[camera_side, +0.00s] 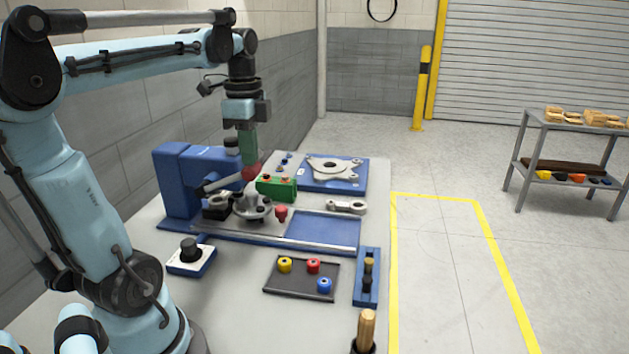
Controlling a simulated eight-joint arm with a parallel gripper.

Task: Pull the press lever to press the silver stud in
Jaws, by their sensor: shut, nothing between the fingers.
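The blue press (172,180) stands on the bench at the left. Its lever (222,183) is a dark rod that slopes up to the right and ends in a red knob (251,173). My gripper (249,160) points down just above or against the knob; I cannot tell whether they touch. It is shut with nothing held. A grey round part (253,207) sits on the fixture below the knob. I cannot make out the silver stud for certain.
A green block (283,190) and a red-topped peg (281,213) stand close to the right. A grey link (346,207) lies beyond them. A dark tray (272,287) with coloured rings and a blue rack (361,290) are nearer. The blue panel (320,229) is mostly bare.

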